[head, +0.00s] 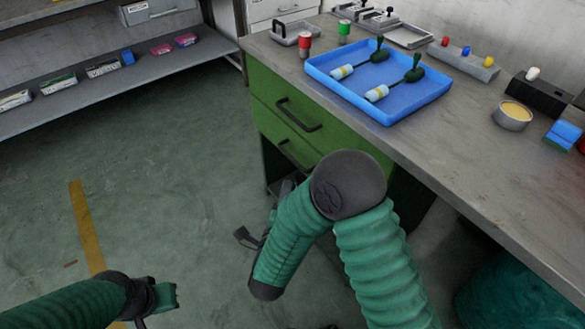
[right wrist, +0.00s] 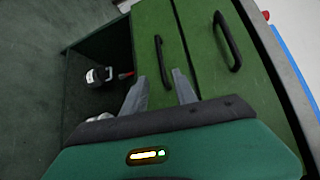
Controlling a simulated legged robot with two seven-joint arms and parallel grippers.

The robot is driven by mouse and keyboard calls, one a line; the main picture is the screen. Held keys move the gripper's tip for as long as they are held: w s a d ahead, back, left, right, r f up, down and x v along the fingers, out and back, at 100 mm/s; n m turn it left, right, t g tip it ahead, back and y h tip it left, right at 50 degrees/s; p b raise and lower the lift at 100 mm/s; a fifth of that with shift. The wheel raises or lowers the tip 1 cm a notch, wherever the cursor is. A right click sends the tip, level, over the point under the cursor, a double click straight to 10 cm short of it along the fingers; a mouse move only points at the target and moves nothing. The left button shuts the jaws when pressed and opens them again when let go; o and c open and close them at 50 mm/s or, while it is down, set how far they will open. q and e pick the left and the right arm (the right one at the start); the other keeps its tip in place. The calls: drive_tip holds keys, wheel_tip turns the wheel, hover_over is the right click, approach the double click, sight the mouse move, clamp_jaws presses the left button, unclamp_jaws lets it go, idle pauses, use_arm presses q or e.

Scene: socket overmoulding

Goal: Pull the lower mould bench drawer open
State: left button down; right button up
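The green bench drawers show in the head view, both looking shut. The upper drawer (head: 268,100) has a dark bar handle (head: 298,114). The lower drawer's handle (head: 294,156) is partly hidden by my right arm. In the right wrist view the lower drawer (right wrist: 148,28) and its handle (right wrist: 162,62) lie ahead. My right gripper (right wrist: 160,76) is open, its two fingers apart on either side of the line of that handle's near end. Contact cannot be told. In the head view the right gripper is mostly hidden behind my arm. My left gripper (head: 158,297) is at lower left, far from the bench.
A blue tray (head: 403,108) with two tools stands on the grey bench top (head: 450,150). Red and green pots stand behind it. Below the lower drawer is an open bay (right wrist: 88,55) holding small objects. A shelf (head: 110,85) stands at left; the floor between is clear.

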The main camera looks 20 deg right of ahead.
sight(292, 160)
drive_tip(key=b+x, duration=0.5)
drive_tip(key=x, duration=0.9)
drive_tip(key=shift+w+f, duration=0.1)
drive_tip(key=shift+f, duration=0.1)
drive_tip(key=shift+w+d+r, duration=0.15)
drive_tip(key=shift+w+d, duration=0.05)
drive_tip(key=shift+w, duration=0.3)
clamp_jaws()
drive_tip(key=shift+s, duration=0.1)
